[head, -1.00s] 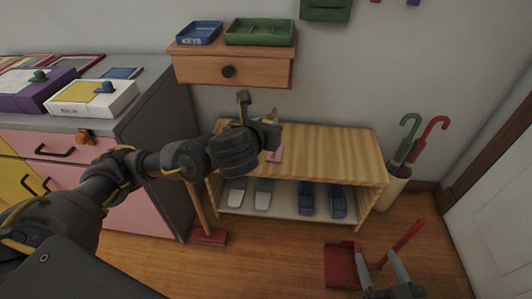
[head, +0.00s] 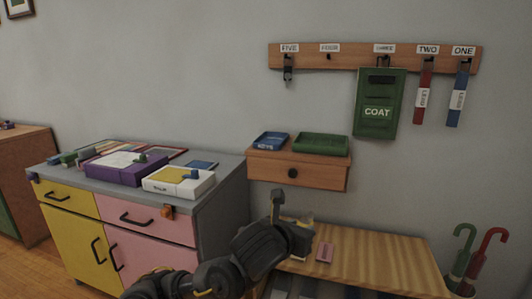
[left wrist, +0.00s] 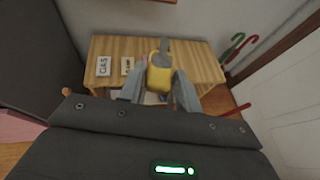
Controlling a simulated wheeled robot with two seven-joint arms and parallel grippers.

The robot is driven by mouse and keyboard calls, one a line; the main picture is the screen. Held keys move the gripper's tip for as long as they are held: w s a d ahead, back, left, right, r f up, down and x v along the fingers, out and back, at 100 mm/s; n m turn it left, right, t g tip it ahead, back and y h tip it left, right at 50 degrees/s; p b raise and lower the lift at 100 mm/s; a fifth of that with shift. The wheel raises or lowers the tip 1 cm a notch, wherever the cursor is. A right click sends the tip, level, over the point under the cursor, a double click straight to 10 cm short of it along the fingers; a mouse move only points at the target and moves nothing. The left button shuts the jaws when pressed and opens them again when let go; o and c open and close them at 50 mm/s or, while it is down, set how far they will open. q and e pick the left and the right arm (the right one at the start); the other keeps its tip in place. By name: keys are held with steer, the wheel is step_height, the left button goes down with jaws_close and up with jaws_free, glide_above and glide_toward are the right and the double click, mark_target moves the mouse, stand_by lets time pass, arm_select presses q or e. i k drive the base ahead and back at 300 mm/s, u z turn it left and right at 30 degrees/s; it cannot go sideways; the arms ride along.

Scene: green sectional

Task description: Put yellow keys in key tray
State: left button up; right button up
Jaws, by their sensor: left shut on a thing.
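My left gripper (head: 296,220) is raised in front of the wooden bench in the head view. In the left wrist view its two grey fingers (left wrist: 158,88) are shut on the yellow keys (left wrist: 159,74), which have a grey upper part. In the head view the keys are mostly hidden by the gripper. The key tray (head: 270,140), a small blue tray lettered KEYS in the earlier view, sits on the left of the wall drawer's top, above and beyond the gripper. It is apart from the keys. My right gripper is not in view now.
A green tray (head: 321,144) stands beside the key tray on the wooden wall drawer (head: 297,171). The bench (head: 370,262) lies below. A grey-topped cabinet (head: 228,172) with boxes stands left.

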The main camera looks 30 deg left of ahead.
mark_target(272, 142)
steer(key=k, duration=0.2)
steer(key=u, duration=0.65)
steer(key=i, duration=0.75)
steer(key=z, duration=0.3)
